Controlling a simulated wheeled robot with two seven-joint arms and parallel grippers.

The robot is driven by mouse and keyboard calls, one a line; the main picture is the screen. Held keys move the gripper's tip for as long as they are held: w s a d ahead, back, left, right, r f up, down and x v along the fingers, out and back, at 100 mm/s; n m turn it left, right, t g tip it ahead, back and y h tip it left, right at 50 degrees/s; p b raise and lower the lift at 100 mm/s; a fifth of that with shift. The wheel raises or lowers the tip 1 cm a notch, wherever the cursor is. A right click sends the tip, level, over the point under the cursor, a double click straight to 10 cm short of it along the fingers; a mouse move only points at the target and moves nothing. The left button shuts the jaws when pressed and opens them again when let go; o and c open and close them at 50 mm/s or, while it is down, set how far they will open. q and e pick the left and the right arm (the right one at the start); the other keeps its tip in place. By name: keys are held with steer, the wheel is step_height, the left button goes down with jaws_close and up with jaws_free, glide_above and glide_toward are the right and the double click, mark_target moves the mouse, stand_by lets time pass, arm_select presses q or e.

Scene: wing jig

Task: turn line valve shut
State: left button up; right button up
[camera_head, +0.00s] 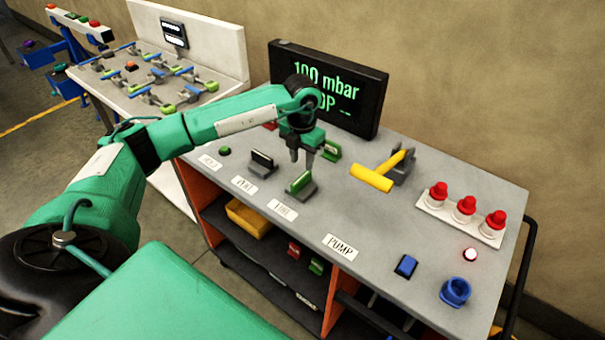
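The line valve (300,184) is a small dark-based piece with a green handle, standing on the grey bench top behind a white label that seems to read LINE (284,209). My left gripper (302,162) points down just above and behind this valve in the picture. Its two fingers are apart with nothing visible between them. I cannot tell whether a fingertip touches the handle. My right gripper is not in view. The black display (350,85) reads "100 mbar", with a second line partly hidden by my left arm.
Beside the line valve are a dark-handled valve (262,164) and a green button (225,150). A green-handled piece (331,149) stands behind the gripper. A yellow-handled lever (372,178), red-capped fittings (465,207) and a blue cup (456,291) are right. The bench front is mostly clear.

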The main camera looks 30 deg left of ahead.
mark_target(302, 177)
arm_select(q)
step_height(302, 177, down, 6)
steer(key=shift+f+p, duration=0.1)
steer(key=shift+p, duration=0.7)
steer(key=shift+f, duration=0.75)
jaws_close()
